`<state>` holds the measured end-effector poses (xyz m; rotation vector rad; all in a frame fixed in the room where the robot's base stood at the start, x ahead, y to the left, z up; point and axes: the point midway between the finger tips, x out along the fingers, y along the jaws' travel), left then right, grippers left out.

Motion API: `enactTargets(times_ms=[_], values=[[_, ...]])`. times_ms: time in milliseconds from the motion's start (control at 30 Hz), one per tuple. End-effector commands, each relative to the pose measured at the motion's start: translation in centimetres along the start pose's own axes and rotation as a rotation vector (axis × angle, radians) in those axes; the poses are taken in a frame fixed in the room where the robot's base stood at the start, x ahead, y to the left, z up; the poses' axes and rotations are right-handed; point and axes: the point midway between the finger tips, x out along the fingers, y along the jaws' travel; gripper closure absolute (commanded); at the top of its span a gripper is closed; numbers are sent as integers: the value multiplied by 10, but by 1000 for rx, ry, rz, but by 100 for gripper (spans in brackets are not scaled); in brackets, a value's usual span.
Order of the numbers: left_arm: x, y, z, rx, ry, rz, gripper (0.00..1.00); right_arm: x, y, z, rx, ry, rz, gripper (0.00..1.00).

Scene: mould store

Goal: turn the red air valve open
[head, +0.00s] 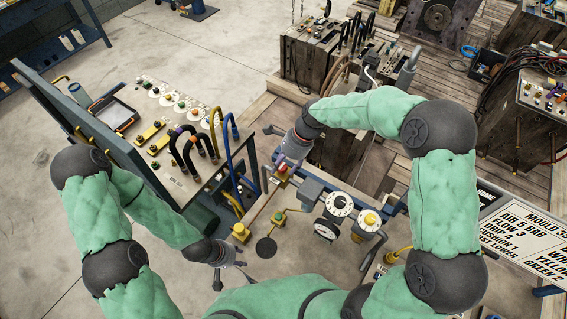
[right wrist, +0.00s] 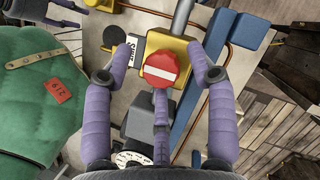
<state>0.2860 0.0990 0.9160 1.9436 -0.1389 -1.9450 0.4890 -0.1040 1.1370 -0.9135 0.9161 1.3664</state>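The red air valve is a round red knob (right wrist: 160,70) with a white bar across its face, on a yellow block (right wrist: 186,51). In the right wrist view the bar lies roughly crosswise, slightly tilted. In the head view the red part (head: 282,168) shows small by the right gripper. My right gripper (head: 286,164) has its purple fingers open around the knob, with gaps at left and right. Its middle finger overlaps the knob's lower edge; I cannot tell if it touches. My left gripper (head: 232,275) hangs low at centre left, fingers spread and empty.
Gauges (head: 339,204) and a yellow-based valve (head: 369,219) stand right of the red valve. A bench panel with hoses (head: 195,150) is at left. A lettered sign (head: 525,225) is at lower right. Open concrete floor lies at upper left.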

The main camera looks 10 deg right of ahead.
Motion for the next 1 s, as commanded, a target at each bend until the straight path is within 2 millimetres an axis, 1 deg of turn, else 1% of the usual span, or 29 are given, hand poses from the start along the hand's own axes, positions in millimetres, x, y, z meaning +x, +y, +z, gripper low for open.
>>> enactTargets(times_ms=[33,67,100,167,200,667,867,1000], values=[[0,0,0,0,0,0,60,0,0,0,0,0,0,54],[0,0,0,0,0,0,60,0,0,0,0,0,0,62],[0,0,0,0,0,0,60,0,0,0,0,0,0,74],[0,0,0,0,0,0,60,0,0,0,0,0,0,91],[0,0,0,0,0,0,60,0,0,0,0,0,-1,96],[-2,1,0,0,0,0,60,-2,-2,2,-28,-2,8,97],[-6,2,0,0,0,0,60,-3,-3,2,-116,-2,43,97],[-10,4,0,0,0,0,60,-3,-4,3,-217,-3,85,97]])
